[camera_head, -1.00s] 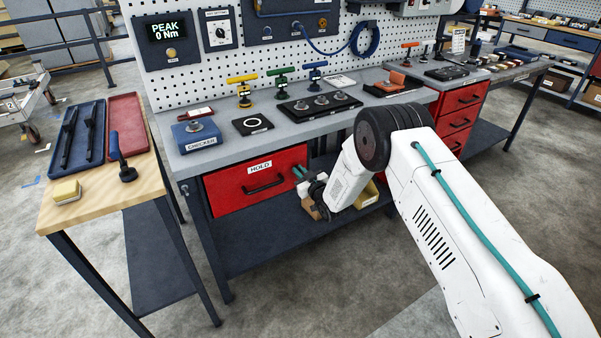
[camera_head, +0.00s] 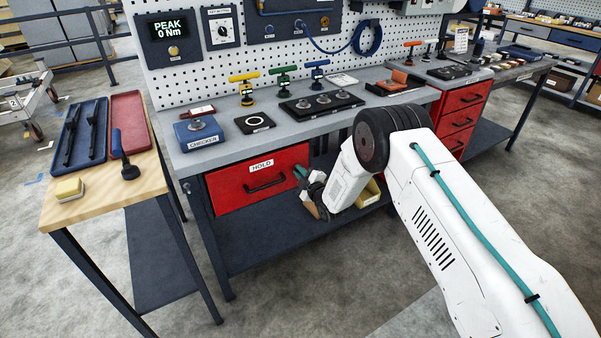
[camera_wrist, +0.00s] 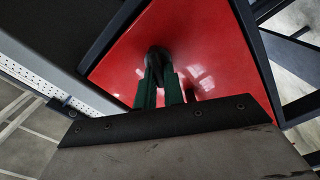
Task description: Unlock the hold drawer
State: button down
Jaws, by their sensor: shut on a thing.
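The red hold drawer (camera_head: 228,193), labelled HOLD, is closed under the bench top, with a black bar handle (camera_head: 265,184) on its front. In the head view my gripper (camera_head: 300,171) is at the right end of this drawer, partly hidden by my wrist. In the wrist view a small dark round knob (camera_wrist: 158,52) stands on a red panel (camera_wrist: 205,50). The green fingers of my gripper (camera_wrist: 158,68) are shut on this knob. The knob's far side and any mark on it are too dark to read.
The bench top (camera_head: 225,150) above holds a blue checker (camera_head: 198,131) and several coloured T-handled tools. A lower shelf (camera_head: 245,243) with a yellow bin (camera_head: 368,194) lies below. A wooden side table (camera_head: 95,195) stands to the left.

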jog(key=n, duration=0.5)
jog(key=shift+f+n, duration=0.3)
jog(key=shift+f, duration=0.05)
jog(key=shift+s, duration=0.1)
dwell(0.4)
jog(key=c, duration=1.5)
grip_release()
jog(key=shift+a, duration=0.1)
jog(key=v, duration=0.7)
jog(key=shift+s+d, duration=0.25)
jog(key=shift+s, duration=0.05)
